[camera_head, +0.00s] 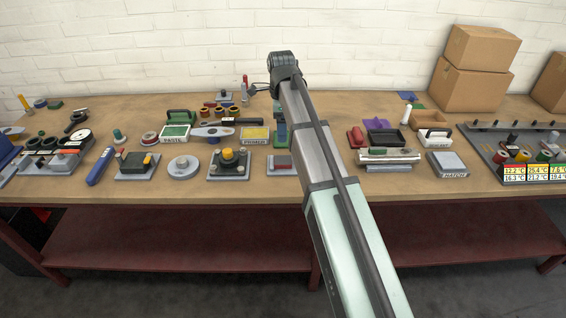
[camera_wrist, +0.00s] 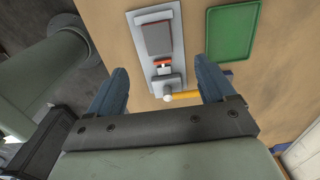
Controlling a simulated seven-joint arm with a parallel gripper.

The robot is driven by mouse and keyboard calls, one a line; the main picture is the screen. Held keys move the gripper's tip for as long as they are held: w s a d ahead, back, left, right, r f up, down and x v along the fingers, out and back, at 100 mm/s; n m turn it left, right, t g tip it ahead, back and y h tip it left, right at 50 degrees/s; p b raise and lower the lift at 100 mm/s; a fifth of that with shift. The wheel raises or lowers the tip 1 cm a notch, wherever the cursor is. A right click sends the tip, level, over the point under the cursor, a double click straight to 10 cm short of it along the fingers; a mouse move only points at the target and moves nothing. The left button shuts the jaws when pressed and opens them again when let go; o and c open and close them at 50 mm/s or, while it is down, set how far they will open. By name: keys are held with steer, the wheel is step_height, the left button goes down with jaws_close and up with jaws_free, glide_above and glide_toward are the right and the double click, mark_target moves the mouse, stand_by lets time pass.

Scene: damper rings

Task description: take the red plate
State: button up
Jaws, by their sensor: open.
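I cannot make out a clear red plate with certainty. In the wrist view my gripper (camera_wrist: 160,70) is open with nothing held. Whether the fingers touch any of these I cannot tell.
A green tray (camera_wrist: 232,33) lies right of the grey base. The wooden bench (camera_head: 230,185) is crowded with fixtures. Cardboard boxes (camera_head: 468,88) stand at the back right. The bench's front strip is mostly clear. My arm hides part of the middle.

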glide_above(283, 160)
steer(key=f, duration=0.7)
steer(key=shift+w+a+f, duration=0.15)
steer(key=shift+w+a, duration=0.05)
steer(key=shift+s+d+f, duration=0.1)
steer(key=shift+f, duration=1.25)
steer(key=shift+s+d+f, duration=0.1)
steer(key=shift+f, duration=1.2)
steer(key=c, duration=1.5)
